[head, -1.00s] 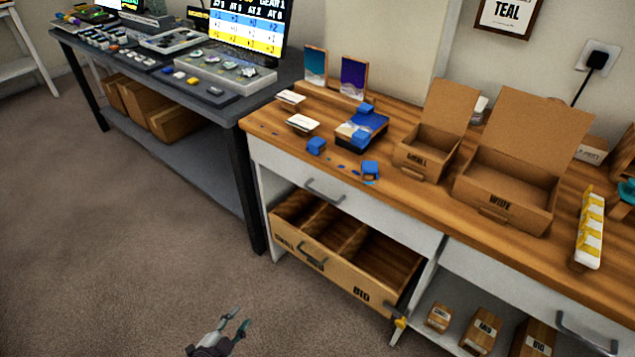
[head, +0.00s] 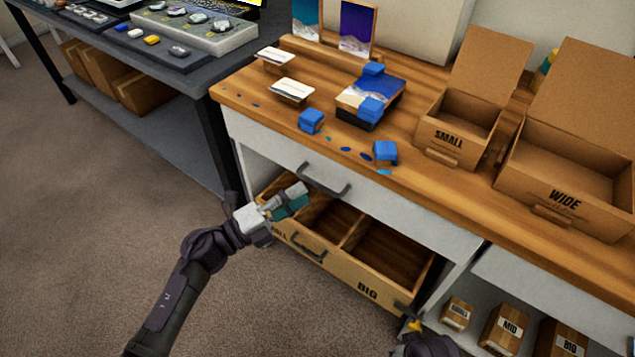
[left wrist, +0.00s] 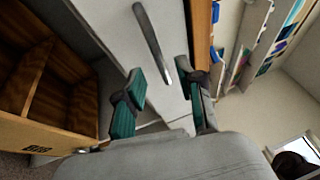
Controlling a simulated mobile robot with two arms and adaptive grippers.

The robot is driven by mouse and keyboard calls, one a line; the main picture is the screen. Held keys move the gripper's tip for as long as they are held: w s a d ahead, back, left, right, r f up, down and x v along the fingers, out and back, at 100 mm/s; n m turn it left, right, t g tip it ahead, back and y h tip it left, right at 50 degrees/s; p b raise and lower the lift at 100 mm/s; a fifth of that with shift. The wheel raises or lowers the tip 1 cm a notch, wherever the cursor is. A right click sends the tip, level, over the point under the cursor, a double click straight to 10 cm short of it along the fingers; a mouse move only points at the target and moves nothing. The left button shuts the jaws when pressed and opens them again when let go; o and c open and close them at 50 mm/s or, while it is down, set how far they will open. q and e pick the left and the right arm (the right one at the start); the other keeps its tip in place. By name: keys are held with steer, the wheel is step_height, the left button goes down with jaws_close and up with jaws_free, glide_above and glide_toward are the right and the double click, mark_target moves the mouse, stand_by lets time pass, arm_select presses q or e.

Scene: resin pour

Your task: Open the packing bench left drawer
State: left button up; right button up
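The packing bench's left drawer has a white front (head: 270,150) with a grey bar handle (head: 325,182); it is shut. My left gripper (head: 298,198) is open, just left of the handle in the head view. In the left wrist view, the handle (left wrist: 153,45) lies ahead, with its near end close to the gap between the teal-padded fingers (left wrist: 160,72). I see no grip on it. A dark part at the bottom edge of the head view may be my right gripper or arm; its fingers cannot be made out.
Below, an open wooden drawer (head: 367,285) with compartments sticks out. The wooden benchtop (head: 440,190) carries blue blocks, cards and open boxes marked SMALL (head: 450,138) and WIDE (head: 565,200). A dark table (head: 190,78) stands left. Small boxes sit on the shelf at lower right.

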mark_target(318, 183)
arm_select(q)
steer(key=x, duration=0.5)
steer(key=shift+w+d, duration=0.1)
steer(key=shift+w, duration=0.05)
jaws_close()
